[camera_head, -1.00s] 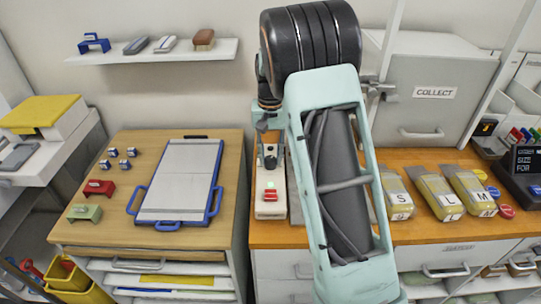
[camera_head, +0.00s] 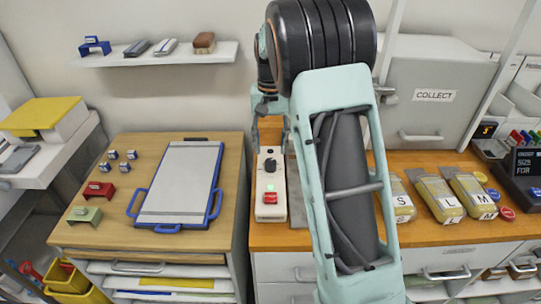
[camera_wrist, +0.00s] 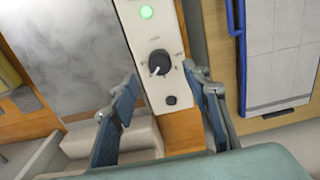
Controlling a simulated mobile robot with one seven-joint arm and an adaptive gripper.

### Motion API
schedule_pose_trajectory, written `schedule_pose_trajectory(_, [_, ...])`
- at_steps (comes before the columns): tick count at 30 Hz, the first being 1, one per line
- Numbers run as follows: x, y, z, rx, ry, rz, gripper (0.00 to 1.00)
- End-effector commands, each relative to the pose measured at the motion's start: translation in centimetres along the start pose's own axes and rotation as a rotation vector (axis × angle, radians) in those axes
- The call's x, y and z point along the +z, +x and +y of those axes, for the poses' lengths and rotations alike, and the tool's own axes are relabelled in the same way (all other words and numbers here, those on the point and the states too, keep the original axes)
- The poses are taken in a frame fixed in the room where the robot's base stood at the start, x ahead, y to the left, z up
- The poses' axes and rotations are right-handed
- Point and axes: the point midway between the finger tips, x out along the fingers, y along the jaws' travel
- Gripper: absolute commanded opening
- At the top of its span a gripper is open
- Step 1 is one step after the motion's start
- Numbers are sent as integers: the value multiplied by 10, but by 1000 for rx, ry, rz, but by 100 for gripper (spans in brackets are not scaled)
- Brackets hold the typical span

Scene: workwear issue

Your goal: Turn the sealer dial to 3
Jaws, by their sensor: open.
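The sealer is a narrow white unit (camera_head: 270,207) on the wooden counter, with a red part (camera_head: 270,198) near its front end. Its round black dial (camera_head: 271,166) also shows in the wrist view (camera_wrist: 159,62), with a white pointer mark toward the lower left. The numbers around the dial are too small to read. A lit green lamp (camera_wrist: 147,12) and a small dark button (camera_wrist: 171,100) sit on the same face. My gripper (camera_head: 270,133) is open and empty above the rear of the sealer. In the wrist view its fingers (camera_wrist: 159,74) appear on either side of the dial, apart from it.
A clipboard-like board with a blue frame (camera_head: 180,185) lies on the left cabinet beside small stamps. Yellow packets marked S, L and M (camera_head: 440,195) lie right of my arm. A grey COLLECT box (camera_head: 435,115) stands behind. A wall shelf (camera_head: 150,57) is at upper left.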

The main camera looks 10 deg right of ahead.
Motion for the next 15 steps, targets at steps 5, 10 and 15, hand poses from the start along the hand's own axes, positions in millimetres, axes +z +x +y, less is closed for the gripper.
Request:
schedule_pose_trajectory(5, [-1,-38,0,0,1,4,43])
schedule_pose_trajectory(10, [-1,-60,0,0,2,2,43])
schedule_pose_trajectory(15, [0,-68,0,0,1,1,43])
